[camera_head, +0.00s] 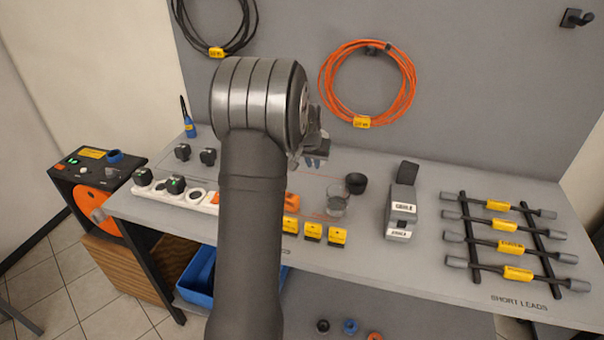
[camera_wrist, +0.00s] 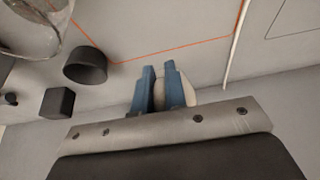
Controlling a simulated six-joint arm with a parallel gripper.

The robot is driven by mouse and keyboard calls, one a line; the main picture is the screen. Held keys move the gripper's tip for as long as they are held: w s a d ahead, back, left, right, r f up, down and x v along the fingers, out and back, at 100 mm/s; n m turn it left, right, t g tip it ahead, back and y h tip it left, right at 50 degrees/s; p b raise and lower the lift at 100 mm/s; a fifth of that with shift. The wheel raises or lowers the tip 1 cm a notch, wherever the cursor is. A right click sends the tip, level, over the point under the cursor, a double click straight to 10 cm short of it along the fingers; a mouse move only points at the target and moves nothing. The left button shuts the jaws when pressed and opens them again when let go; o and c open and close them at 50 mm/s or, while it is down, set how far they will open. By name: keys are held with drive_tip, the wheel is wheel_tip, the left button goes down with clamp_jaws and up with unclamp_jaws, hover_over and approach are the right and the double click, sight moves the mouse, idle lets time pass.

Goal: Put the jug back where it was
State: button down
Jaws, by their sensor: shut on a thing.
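The clear jug (camera_head: 337,206) seems to be the glass vessel on the bench, just in front of a dark cup (camera_head: 356,183). In the wrist view the jug (camera_wrist: 32,28) is cut off at the upper left, beside the dark cup (camera_wrist: 85,66), apart from my fingers. My gripper (camera_head: 317,161) is above the back of the bench, left of the cup and partly hidden by my arm. In the wrist view its blue fingers (camera_wrist: 161,92) are close together on a small pale rounded thing (camera_wrist: 189,90), mostly hidden. I cannot tell what that thing is.
A grey labelled device (camera_head: 401,212) stands right of the jug. A rack of short leads (camera_head: 505,240) lies at the right. A white power strip (camera_head: 205,203) and yellow-labelled blocks (camera_head: 313,231) line the front. An orange cable coil (camera_head: 366,84) hangs behind.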

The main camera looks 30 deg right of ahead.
drive_tip(key=w+f, duration=0.1)
drive_tip(key=w+a, duration=0.1)
drive_tip(key=w+f, duration=0.1)
drive_tip(key=w, duration=0.1)
drive_tip(key=shift+a+f, duration=0.3)
drive_tip(key=shift+a, duration=0.1)
drive_tip(key=shift+f, duration=2)
drive_tip(key=shift+f, duration=0.15)
drive_tip(key=c, duration=1.5)
unclamp_jaws()
drive_tip(key=shift+o, duration=0.2)
drive_tip(key=v, duration=1.2)
